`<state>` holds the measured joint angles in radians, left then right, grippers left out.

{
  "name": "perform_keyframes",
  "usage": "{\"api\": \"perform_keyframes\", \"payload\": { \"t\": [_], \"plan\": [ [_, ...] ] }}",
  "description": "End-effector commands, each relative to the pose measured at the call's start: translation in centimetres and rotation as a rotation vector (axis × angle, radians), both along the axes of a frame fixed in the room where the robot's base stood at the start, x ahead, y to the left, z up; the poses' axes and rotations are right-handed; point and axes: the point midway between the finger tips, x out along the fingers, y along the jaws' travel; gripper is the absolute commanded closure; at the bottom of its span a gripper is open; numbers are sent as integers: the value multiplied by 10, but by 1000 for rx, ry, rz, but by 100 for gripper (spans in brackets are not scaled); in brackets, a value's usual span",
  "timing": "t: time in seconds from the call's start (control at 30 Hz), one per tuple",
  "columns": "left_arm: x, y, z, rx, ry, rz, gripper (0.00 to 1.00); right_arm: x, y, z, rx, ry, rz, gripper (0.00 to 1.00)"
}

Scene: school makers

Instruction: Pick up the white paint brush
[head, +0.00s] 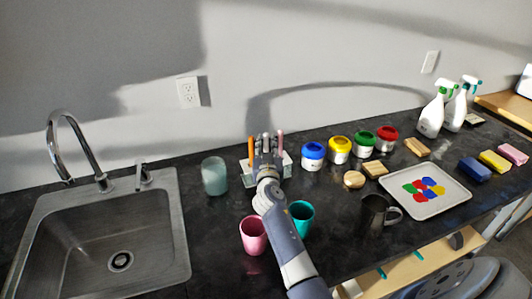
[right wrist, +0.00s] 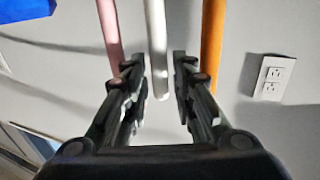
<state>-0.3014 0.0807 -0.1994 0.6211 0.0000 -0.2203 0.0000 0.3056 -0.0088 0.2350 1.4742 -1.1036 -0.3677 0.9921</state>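A white paint brush (right wrist: 157,45) shows in the right wrist view as a pale, round-ended handle between the fingers of my right gripper (right wrist: 159,75). Small gaps show beside the handle, and the fingers are apart, not closed on it. My left gripper is not in view.
A pink cup (head: 253,236) and a teal cup (head: 301,217) stand near my right arm. A glass (head: 214,176) is left of the holder. Paint jars (head: 313,156) stand to the right. A sink (head: 105,245) is at the left, a paint tray (head: 450,199) at the right.

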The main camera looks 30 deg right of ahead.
Motion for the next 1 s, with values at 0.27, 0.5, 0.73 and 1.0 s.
{"api": "perform_keyframes", "payload": {
  "t": [0.27, 0.5, 0.73, 1.0],
  "plan": [
    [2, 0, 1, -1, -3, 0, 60, 19, -12, 0, 1, 1, -1, 76],
    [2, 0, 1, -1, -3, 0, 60, 20, -13, 0, 1, 1, -1, 76],
    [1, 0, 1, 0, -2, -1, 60, 19, -12, 0, 1, 1, -1, 100],
    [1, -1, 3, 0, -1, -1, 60, 20, -12, 3, 1, -1, -1, 100]
  ]
}}
